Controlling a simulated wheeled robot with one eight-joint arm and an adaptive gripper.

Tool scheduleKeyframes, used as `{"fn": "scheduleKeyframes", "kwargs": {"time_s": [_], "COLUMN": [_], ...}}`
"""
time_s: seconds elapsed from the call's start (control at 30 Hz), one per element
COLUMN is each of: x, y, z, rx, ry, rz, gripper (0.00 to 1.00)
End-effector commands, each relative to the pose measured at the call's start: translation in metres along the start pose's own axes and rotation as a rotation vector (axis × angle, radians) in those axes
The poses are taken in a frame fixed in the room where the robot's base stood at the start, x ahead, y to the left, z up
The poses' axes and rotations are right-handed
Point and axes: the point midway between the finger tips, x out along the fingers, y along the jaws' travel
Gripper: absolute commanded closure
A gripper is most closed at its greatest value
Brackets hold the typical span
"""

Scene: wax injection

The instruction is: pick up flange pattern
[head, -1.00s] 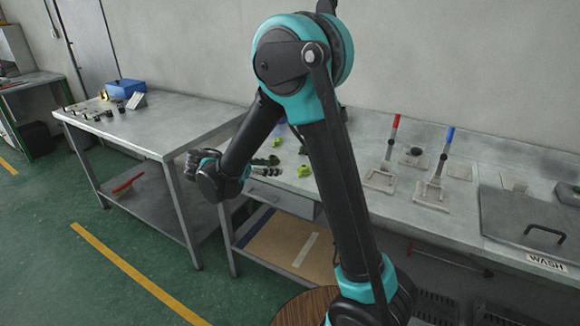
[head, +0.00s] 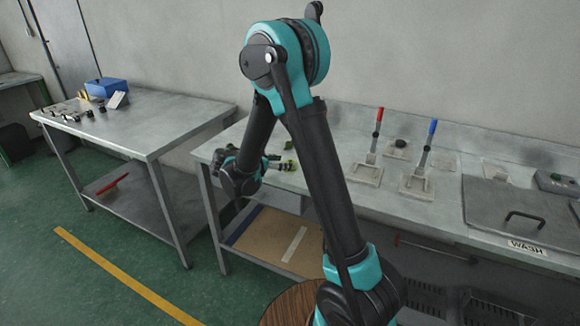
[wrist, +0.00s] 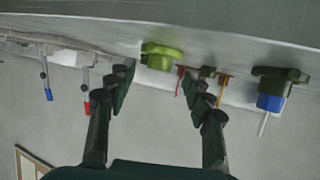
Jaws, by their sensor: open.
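A bright green piece, seemingly the flange pattern (wrist: 160,55), shows in the upside-down wrist view on the grey bench, with a round body and a wider rim. It lies ahead of my gripper (wrist: 157,79), roughly between the two fingertips. My gripper is open and empty, and I see no contact. In the head view my gripper (head: 274,162) is low over the bench's left part, beside a small green piece (head: 288,146). My arm hides much of that area, so I cannot tell whether this is the same piece.
A dark green piece with a blue part (wrist: 272,88) stands at the right of the wrist view, with thin red and yellow-brown tools nearer the middle. Red-handled (head: 376,135) and blue-handled (head: 427,150) tools stand farther right on the bench. A second table (head: 165,130) is at left.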

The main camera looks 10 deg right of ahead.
Motion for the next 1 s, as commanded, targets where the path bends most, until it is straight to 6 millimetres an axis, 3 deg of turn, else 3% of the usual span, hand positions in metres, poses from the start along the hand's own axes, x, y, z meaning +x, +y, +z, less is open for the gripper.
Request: {"fn": "scheduleKeyframes", "kwargs": {"time_s": [0.3,0.53,0.9,1.0], "x": [0.042,0.043,0.043,0.043], "y": [0.002,0.002,0.002,0.002], "z": [-0.002,-0.002,-0.001,-0.001], "rx": [0.0,0.0,0.0,0.0], "ry": [0.0,0.0,-0.002,-0.003], "rz": [0.003,0.0,0.0,0.0], "gripper": [0.48,0.48,0.93,0.95]}}
